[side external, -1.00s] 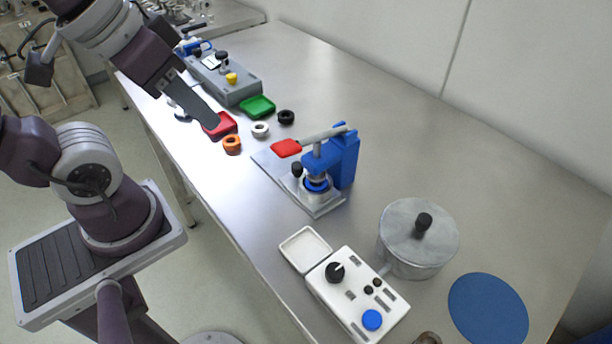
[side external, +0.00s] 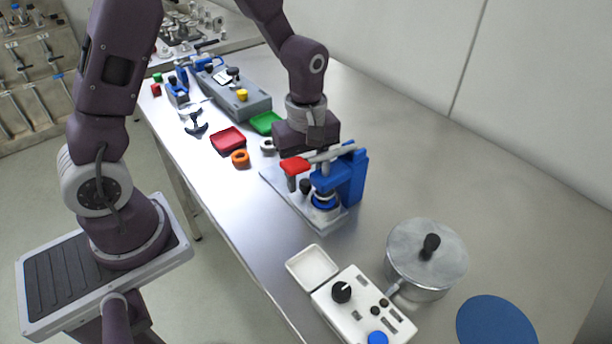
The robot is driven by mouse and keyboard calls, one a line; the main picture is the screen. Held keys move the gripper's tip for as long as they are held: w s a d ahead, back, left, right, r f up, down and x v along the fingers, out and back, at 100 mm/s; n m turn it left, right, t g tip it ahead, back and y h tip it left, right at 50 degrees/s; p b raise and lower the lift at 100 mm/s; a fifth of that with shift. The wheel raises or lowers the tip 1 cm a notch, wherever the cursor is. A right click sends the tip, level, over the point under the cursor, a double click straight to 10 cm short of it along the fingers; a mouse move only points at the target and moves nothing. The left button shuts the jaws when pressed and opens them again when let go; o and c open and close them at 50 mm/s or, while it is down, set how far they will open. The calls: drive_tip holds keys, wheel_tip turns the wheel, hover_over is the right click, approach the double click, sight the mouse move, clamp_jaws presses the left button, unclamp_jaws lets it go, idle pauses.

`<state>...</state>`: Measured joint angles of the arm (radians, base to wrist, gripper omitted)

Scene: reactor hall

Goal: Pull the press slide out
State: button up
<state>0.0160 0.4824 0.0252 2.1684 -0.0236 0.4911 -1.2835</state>
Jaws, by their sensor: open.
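The blue press (side external: 352,180) stands on a pale metal base plate near the middle of the bench. Its lever with a red grip (side external: 295,165) points left. The press slide with a black knob (side external: 305,186) is low at the front of the press, beside a cup with a blue ring (side external: 324,201) under the ram. My gripper (side external: 298,180) points down at the press, behind and under the lever. One finger shows just below the red grip, close to the black knob. The other finger is hidden, and I cannot tell if it touches anything. The jaws are open.
A metal pot (side external: 427,262) and a white control box (side external: 362,308) stand in front of the press.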

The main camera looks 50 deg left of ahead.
drive_tip(key=shift+f, duration=0.25)
clamp_jaws()
idle(1.3)
